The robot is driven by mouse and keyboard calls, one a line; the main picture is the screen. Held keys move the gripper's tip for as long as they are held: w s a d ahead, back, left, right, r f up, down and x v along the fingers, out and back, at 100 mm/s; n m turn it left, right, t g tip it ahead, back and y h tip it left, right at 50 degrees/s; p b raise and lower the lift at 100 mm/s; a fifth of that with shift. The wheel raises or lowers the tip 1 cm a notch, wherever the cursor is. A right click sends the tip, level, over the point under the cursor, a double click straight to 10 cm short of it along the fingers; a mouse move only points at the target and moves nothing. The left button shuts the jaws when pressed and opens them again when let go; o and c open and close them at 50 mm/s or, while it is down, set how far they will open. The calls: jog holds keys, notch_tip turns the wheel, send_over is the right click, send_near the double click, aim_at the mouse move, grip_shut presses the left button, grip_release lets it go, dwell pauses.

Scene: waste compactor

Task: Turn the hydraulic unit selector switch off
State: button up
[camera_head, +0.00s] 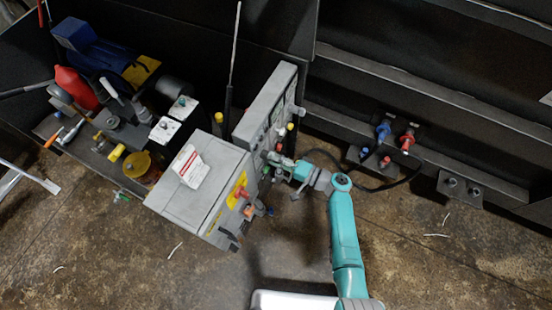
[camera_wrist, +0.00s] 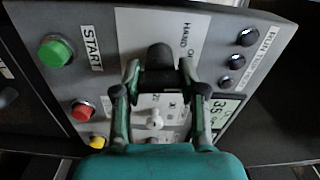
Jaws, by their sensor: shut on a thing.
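The selector switch is a black knob (camera_wrist: 159,56) on the grey control panel (camera_wrist: 95,18), beside a white label reading HAND. My gripper (camera_wrist: 160,68) has one finger on each side of the knob and is shut on it. The finger tips partly cover the knob and its label, so I cannot tell exactly which position it points to. In the head view my gripper (camera_head: 281,166) reaches the front of the upright grey panel box (camera_head: 268,98); the knob is hidden there.
Around the knob are a green START button (camera_wrist: 55,51), a red button (camera_wrist: 83,111), a yellow one (camera_wrist: 97,142) and a small display (camera_wrist: 226,108). A grey cabinet (camera_head: 185,205) with a red-and-yellow switch (camera_head: 240,193) stands left of my gripper. Hose couplings (camera_head: 384,131) are at right.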

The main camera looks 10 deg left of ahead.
jog(key=shift+m, duration=0.6)
jog(key=o, duration=1.2)
jog(key=shift+c, duration=0.2)
jog(key=shift+d, duration=0.1)
jog(key=v, duration=1.1)
jog(key=shift+s+d, duration=0.15)
jog(key=shift+d, duration=0.25)
